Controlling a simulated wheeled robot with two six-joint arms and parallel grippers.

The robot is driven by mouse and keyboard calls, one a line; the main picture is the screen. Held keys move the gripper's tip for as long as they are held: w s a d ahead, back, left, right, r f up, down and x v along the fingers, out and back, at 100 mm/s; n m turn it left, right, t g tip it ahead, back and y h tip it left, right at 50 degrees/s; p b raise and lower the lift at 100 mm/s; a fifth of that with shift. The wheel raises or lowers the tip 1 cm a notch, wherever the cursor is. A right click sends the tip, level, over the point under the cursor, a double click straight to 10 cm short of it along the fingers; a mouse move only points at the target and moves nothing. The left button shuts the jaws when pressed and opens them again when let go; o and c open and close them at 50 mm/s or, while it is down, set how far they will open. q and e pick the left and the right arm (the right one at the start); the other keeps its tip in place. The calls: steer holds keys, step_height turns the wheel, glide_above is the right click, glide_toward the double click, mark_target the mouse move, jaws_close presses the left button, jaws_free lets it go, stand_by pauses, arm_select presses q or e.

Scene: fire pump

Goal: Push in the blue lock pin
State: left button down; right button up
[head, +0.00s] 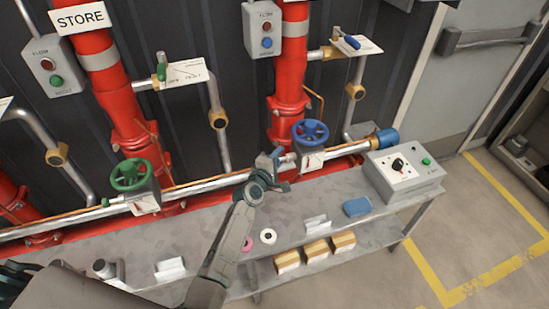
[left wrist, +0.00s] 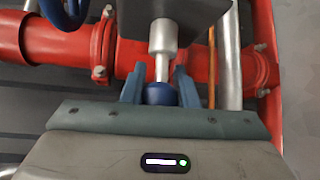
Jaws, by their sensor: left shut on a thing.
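The blue lock pin shows in the left wrist view as a round blue knob (left wrist: 160,94) on a silver shaft (left wrist: 162,40). The shaft runs into a grey housing at the top of that view. My left gripper (left wrist: 160,84) has one finger on each side of the knob and is shut on it. In the head view my left gripper (head: 274,166) is at the left side of the grey housing (head: 311,161) under the blue handwheel (head: 310,132), and it hides most of the pin. My right gripper is in neither view.
A green handwheel (head: 129,174) with its own housing sits further left on the silver pipe. Red pipes (head: 289,90) stand behind. The grey bench (head: 345,225) holds a control box (head: 405,170), a blue block (head: 357,206), a white roll (head: 268,236) and several tan boxes (head: 316,250).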

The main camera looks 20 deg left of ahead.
arm_select(q)
steer(key=c, duration=1.4)
jaws_free()
steer(key=shift+d, duration=0.1)
steer(key=shift+o, duration=1.4)
steer(key=shift+w+d, duration=0.1)
steer(key=v, duration=1)
steer(key=shift+s, duration=0.4)
